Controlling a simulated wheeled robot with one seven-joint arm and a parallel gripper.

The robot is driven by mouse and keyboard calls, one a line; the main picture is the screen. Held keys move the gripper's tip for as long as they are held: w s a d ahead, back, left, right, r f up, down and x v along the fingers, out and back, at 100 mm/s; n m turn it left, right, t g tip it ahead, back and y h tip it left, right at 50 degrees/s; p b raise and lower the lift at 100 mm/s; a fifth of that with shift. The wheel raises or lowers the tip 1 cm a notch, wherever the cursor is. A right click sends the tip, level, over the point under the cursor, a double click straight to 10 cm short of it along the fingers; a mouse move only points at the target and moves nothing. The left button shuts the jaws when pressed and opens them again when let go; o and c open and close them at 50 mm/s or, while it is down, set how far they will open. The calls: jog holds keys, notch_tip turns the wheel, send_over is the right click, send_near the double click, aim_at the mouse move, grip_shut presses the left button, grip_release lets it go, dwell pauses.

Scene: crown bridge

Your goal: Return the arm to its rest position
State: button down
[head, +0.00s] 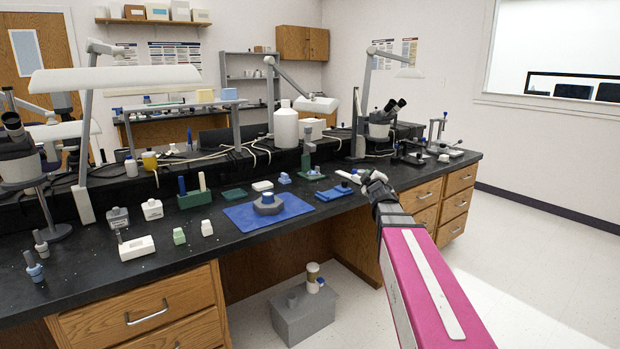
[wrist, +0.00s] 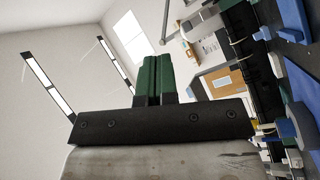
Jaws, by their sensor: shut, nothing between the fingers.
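My arm (head: 425,280), with a pink link, reaches in from the lower right of the head view over the front edge of the bench. Its far end points toward the bench top, near a folded blue cloth. My gripper (wrist: 151,62) shows in the wrist view with its two green fingers pressed together and nothing between them. In the head view its fingers are small and hard to make out.
The black bench (head: 285,232) holds a blue mat (head: 240,217) with a grey round fixture (head: 268,204), a folded blue cloth (head: 333,193), a microscope (head: 378,125) and several small bottles. A grey box (head: 303,318) stands on the floor below. Open floor lies at right.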

jog(key=s+d+f+m+g+h, duration=0.15)
jog(key=s+f+m+g, duration=0.3)
jog(key=f, duration=0.65)
jog(key=s+f+m+g+h, duration=0.2)
jog(key=s+f+m+g, duration=0.3)
jog(key=f, duration=0.6)
jog(key=s+a+f+m+g+y, duration=0.1)
jog(key=s+f+g, duration=0.4)
jog(key=s, duration=0.5)
jog(key=s+a+f+m+g+y, duration=0.1)
jog(key=s+a+f+m+g, duration=0.1)
jog(key=s+a+f+g, duration=0.2)
jog(key=s+f+g, duration=0.1)
jog(key=s+f, duration=0.2)
jog(key=s, duration=0.3)
jog(key=shift+s+f, duration=0.2)
jog(key=shift+f, duration=0.15)
jog(key=shift+y, duration=0.25)
